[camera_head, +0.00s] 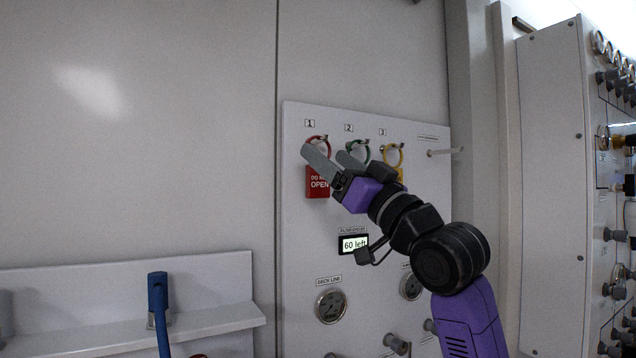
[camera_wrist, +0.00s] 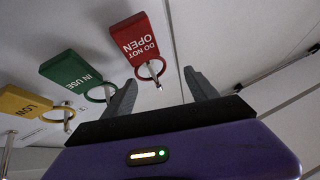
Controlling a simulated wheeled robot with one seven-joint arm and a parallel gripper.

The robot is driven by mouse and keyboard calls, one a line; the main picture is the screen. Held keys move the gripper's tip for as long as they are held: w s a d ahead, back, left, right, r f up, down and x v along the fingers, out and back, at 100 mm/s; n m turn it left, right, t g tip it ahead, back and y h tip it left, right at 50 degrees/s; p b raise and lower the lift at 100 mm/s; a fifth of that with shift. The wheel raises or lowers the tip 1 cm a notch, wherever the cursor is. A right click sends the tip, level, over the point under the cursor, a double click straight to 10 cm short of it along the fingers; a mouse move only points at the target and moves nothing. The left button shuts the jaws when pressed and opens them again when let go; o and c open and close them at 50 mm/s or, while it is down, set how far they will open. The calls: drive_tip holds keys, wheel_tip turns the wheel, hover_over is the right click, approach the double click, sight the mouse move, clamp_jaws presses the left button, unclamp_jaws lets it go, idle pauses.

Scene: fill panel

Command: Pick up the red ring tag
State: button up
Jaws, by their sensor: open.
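The red ring tag (camera_head: 317,185) hangs from a peg under the label 1 on the panel; its plate reads "DO NOT OPEN" and my gripper partly covers it in the head view. In the wrist view the red tag (camera_wrist: 141,40) and its ring on the peg show whole, just beyond the fingertips. My gripper (camera_head: 328,152) is open and empty, with its fingers in front of the red and green tags. In the wrist view my gripper (camera_wrist: 160,82) has its two fingers spread, and the red ring lies in view between them. I cannot tell the exact gap to the ring.
A bare peg (camera_head: 445,152) juts out at the panel's right. Gauges (camera_head: 331,306) and a display (camera_head: 353,244) sit lower.

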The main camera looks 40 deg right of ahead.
wheel_tip(320, 180, up, 6)
drive_tip(key=a+n+g, duration=0.1)
drive_tip(key=a+g, duration=0.2)
drive_tip(key=g, duration=0.3)
wheel_tip(320, 180, down, 6)
drive_tip(key=s+d+m+g+h, duration=0.2)
drive_tip(key=d+m+g+h, duration=0.1)
drive_tip(key=g, duration=0.2)
drive_tip(key=p+x, duration=0.1)
drive_tip(key=x, duration=0.6)
drive_tip(key=shift+w+a+r+p, duration=0.1)
drive_tip(key=shift+w+a+p, duration=0.1)
drive_tip(key=shift+w+p, duration=0.15)
drive_tip(key=shift+c, duration=0.2)
drive_tip(key=c, duration=1.4)
drive_tip(key=shift+r, duration=0.15)
